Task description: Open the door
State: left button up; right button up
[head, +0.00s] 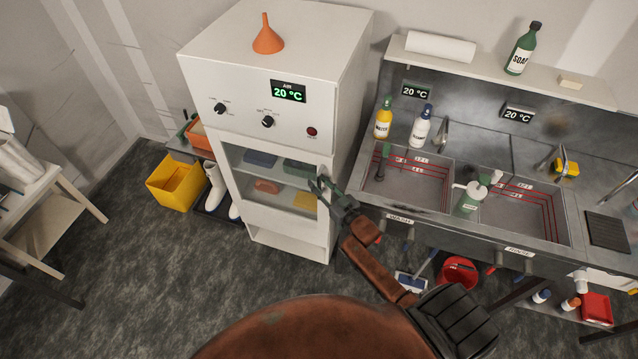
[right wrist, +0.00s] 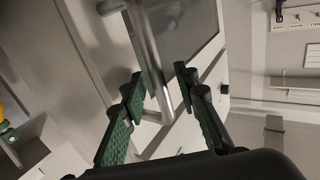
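The white cabinet (head: 262,85) stands in the middle of the head view. Its door (head: 258,215) has a glass window, with several coloured items behind it, and looks closed. In the right wrist view the door's handle, a grey metal bar (right wrist: 152,52), runs down between the fingers. My right gripper (head: 330,188) is at the right edge of the door; it also shows in the right wrist view (right wrist: 160,82). Its green-padded fingers are apart, one on each side of the bar, with gaps visible. In the head view the gripper hides the handle. My left gripper is out of view.
An orange funnel (head: 267,38) stands on top of the cabinet. A sink bench (head: 450,232) is close on the right, near my right arm. A yellow bin (head: 172,182) and white boots (head: 214,185) stand left of the cabinet. The floor in front is clear.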

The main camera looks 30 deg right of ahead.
jog(key=shift+c, duration=0.2)
grip_shut()
dwell(0.4)
